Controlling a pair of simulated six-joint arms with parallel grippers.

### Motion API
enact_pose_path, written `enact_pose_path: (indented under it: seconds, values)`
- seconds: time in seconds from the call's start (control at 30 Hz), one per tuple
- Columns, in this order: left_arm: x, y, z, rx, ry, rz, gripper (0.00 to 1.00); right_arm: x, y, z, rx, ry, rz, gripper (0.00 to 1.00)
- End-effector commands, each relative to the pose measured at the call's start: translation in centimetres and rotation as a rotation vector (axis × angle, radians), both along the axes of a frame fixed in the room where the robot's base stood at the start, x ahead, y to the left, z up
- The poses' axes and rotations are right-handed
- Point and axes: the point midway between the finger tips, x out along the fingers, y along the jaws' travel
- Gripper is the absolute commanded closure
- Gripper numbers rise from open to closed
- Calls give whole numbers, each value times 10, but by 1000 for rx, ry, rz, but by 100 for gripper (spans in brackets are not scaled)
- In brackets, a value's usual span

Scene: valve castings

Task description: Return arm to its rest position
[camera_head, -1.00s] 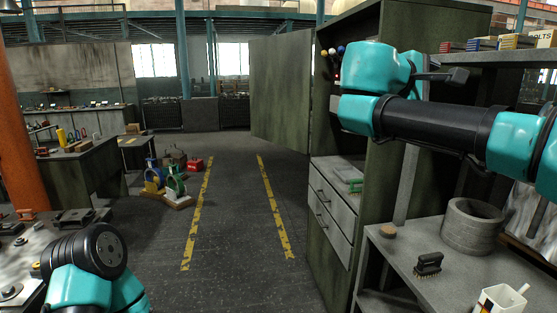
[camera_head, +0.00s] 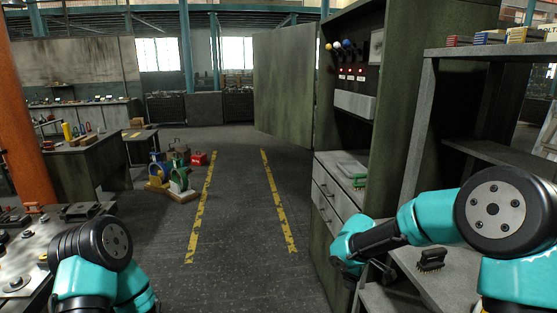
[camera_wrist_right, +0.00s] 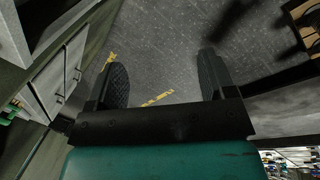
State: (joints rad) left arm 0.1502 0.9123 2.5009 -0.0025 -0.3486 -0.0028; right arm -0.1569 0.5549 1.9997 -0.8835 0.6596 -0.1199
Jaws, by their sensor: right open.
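My right arm comes in from the right of the head view, bent low before the grey shelf unit (camera_head: 426,120) and the green cabinet (camera_head: 395,170). Its wrist is near the front edge of the lower shelf. In the right wrist view my right gripper (camera_wrist_right: 163,76) is open, its two dark pads wide apart. Only floor with a yellow line shows between them; it holds nothing. My left arm shows at the lower left of the head view, beside a metal bench (camera_head: 30,262); its gripper is out of sight.
The cabinet's drawers (camera_head: 335,207) are close to my right wrist, with a green-and-white brush (camera_head: 359,182) on top. A black brush (camera_head: 431,260) stands on the lower shelf behind my forearm. The aisle between yellow lines (camera_head: 272,199) is clear.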

Motion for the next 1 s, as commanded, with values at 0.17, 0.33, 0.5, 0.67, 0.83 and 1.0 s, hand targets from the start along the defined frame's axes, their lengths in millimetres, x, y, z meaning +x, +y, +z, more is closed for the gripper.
enact_pose_path:
  seconds: [0.17,0.33,0.5,0.67,0.83,1.0]
  values:
    - [0,0,0,0,0,0,5,-53,13,-96,222,121,-157,23]
    - [0,0,0,0,0,0,5,-118,22,-174,419,210,-405,23]
    - [0,0,0,0,0,0,5,-189,22,-232,543,251,-728,23]
    - [0,0,0,0,0,0,5,-243,13,-262,569,242,-986,23]
    - [0,0,0,0,0,0,5,-265,7,-271,561,222,-1099,23]
    - [0,0,0,0,0,0,5,-266,7,-271,561,219,-1103,23]
